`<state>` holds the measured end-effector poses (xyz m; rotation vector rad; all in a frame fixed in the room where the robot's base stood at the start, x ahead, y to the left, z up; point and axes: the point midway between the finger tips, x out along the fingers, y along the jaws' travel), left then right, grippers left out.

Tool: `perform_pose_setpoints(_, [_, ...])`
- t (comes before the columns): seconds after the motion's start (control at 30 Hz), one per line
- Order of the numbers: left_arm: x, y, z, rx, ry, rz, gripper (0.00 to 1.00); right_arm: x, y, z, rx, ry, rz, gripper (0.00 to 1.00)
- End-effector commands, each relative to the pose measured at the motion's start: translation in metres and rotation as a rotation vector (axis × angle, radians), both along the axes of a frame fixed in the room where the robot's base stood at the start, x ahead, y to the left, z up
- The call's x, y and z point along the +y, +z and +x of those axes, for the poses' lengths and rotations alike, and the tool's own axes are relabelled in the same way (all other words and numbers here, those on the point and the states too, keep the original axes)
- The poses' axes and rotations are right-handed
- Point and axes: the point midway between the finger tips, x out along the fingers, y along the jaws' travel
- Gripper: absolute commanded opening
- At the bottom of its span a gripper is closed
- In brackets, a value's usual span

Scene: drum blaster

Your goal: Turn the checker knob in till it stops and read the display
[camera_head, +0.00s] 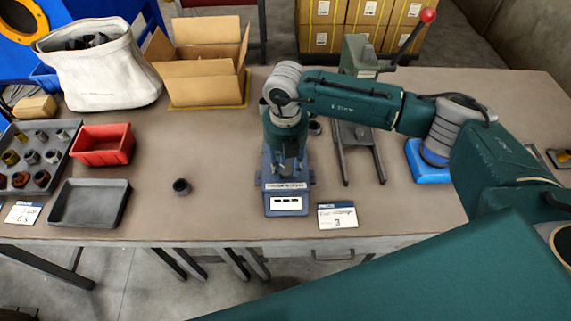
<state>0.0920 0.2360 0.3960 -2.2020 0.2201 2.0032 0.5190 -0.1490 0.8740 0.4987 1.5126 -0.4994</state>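The checker (286,190) is a blue bench device near the table's front edge, in the middle of the head view. Its small display (287,203) is a white panel with dark marks, too small to read. My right arm reaches in from the right, and its wrist is above the checker. My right gripper (286,150) points down at the upper part of the checker and overlaps it in the picture. The fingertips and the knob are hidden or too small to make out, so I cannot tell whether they touch. My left gripper is not in view.
A white label card (337,216) stands right of the checker. A dark ring (181,187) lies alone to the left. A black tray (90,203), a red bin (102,145) and a cardboard box (200,80) are farther left. A green lever press (357,60) stands behind.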

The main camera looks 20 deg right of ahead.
Motion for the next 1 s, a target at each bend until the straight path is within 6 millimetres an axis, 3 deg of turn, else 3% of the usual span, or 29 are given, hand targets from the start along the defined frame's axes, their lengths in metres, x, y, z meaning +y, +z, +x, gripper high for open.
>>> perform_pose_setpoints(0.43, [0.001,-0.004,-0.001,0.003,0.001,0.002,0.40,0.000,-0.001,0.000,0.001,-0.078,0.001,0.09])
perform_pose_setpoints(1.0, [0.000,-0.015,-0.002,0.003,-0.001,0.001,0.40,0.000,0.000,0.000,0.001,-0.520,0.001,0.09])
